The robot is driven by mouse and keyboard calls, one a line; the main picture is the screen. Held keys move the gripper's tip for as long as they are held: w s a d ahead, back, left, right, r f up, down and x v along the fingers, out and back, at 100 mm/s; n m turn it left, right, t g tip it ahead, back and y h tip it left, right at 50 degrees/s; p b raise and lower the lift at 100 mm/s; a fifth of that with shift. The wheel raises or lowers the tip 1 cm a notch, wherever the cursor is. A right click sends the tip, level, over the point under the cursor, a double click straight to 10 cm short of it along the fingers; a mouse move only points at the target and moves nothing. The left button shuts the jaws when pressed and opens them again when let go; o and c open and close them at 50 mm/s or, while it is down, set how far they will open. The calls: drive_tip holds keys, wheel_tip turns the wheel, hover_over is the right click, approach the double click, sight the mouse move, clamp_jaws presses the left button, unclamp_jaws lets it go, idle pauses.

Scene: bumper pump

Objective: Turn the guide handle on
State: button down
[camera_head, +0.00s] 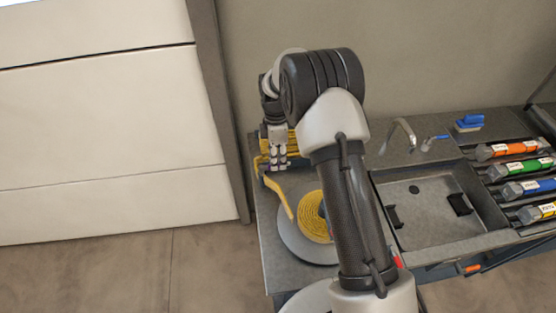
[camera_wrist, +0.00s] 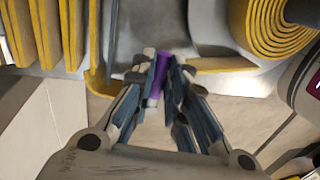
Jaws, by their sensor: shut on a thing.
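In the wrist view my gripper (camera_wrist: 162,82) is shut on a purple handle (camera_wrist: 158,76), which I take to be the guide handle. A pale round end (camera_wrist: 149,53) shows at the handle's tip, and both fingers hide its sides. In the camera_head view my gripper (camera_head: 279,160) is beside a yellow machine (camera_head: 263,167) at the left end of the bench. The handle itself is too small and covered to make out there.
A yellow coiled strip (camera_head: 309,215) lies on a grey disc (camera_head: 291,240) below the gripper. My arm covers part of it. To the right are a sink basin (camera_head: 435,222), a tap (camera_head: 403,132), a blue brush (camera_head: 469,122) and several coloured cartridges (camera_head: 515,170) in a rack.

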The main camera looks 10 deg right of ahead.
idle(0.3)
drive_tip(key=c, duration=1.6)
unclamp_jaws()
drive_tip(key=shift+w+r, duration=0.4)
drive_tip(key=shift+r, duration=1.55)
drive_tip(key=shift+w+r, duration=0.4)
drive_tip(key=shift+r, duration=1.6)
drive_tip(key=shift+w+r, duration=0.4)
drive_tip(key=shift+r, duration=1.55)
